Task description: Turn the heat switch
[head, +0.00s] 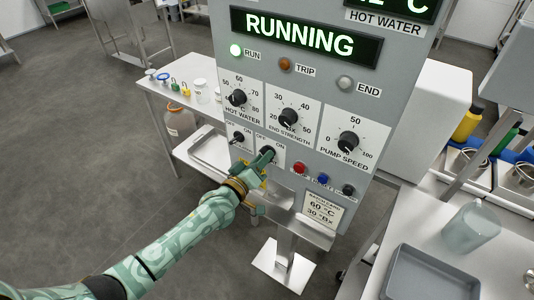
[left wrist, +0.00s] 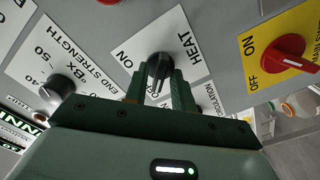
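The heat switch is a small black knob on a white plate marked ON and HEAT; in the left wrist view the knob (left wrist: 160,66) sits between my dark green fingers. My left gripper (left wrist: 158,84) reaches the panel, with one finger close against each side of the knob. In the head view my left gripper (head: 264,160) is at the lower row of the grey control panel (head: 215,75) and covers most of this switch. The knob's pointer direction is hard to make out. My right gripper is not in view.
The panel display (head: 305,38) reads RUNNING, and the RUN lamp (head: 236,50) is lit green. Another small black switch (head: 238,138) is just left of my gripper. The END STRENGTH dial (head: 289,116) is above. A red switch (left wrist: 282,53) on a yellow plate is nearby.

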